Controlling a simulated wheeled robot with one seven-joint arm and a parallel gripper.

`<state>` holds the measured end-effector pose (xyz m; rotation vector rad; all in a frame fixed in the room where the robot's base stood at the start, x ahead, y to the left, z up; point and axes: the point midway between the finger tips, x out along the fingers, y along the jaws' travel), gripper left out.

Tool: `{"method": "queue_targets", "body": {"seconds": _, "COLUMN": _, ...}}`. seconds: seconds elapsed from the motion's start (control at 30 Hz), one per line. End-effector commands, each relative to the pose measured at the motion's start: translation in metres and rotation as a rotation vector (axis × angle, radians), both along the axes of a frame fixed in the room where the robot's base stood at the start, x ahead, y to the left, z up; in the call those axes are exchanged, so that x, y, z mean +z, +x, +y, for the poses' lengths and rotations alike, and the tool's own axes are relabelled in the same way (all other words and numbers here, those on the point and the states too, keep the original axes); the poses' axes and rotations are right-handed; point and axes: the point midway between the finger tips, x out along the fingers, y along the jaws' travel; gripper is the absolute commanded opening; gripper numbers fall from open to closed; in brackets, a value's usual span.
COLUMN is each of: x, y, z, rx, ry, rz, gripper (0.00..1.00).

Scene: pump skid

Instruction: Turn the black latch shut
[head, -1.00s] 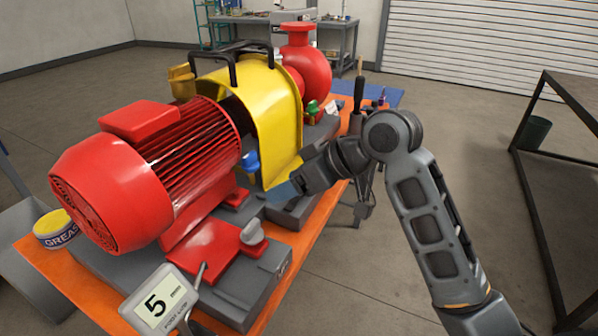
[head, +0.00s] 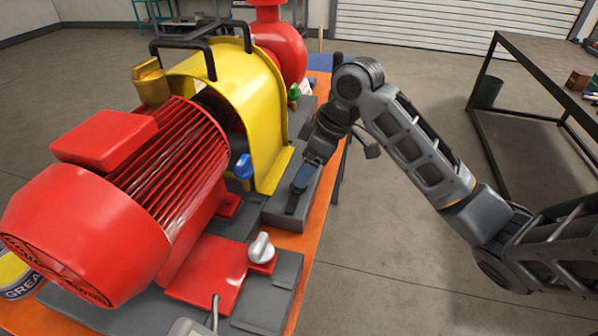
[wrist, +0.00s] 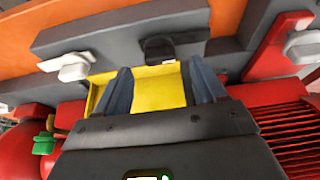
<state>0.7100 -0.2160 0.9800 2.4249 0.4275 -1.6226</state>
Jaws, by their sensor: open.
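The black latch (wrist: 160,47) shows in the wrist view as a small dark handle against the grey base, just past the edge of the yellow guard (wrist: 158,90). My gripper (wrist: 163,73) is open and empty, with its two fingers apart over the guard's yellow foot. The latch lies ahead of the gap between the fingertips, and no contact is visible. In the head view my gripper (head: 299,184) points down beside the guard (head: 255,115), above the grey base. I cannot make out the black latch there.
A pale latch (head: 261,248) sits on the red motor foot. A blue knob (head: 244,165) and a green one (head: 293,93) are near the guard. The red motor (head: 100,215) fills the left. Open floor lies right, before a dark table (head: 540,50).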

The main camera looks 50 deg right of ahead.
Motion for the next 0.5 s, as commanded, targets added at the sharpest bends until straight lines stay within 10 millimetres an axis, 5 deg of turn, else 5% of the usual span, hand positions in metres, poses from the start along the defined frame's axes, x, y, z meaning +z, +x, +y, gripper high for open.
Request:
{"method": "queue_targets", "body": {"seconds": 0.2, "x": -0.025, "y": 0.009, "z": 0.004, "rx": -0.001, "ry": 0.001, "rz": 0.000, "gripper": 0.70}}
{"method": "queue_targets", "body": {"seconds": 0.5, "x": -0.033, "y": 0.013, "z": 0.005, "rx": 0.000, "ry": -0.001, "rz": 0.000, "gripper": 0.70}}
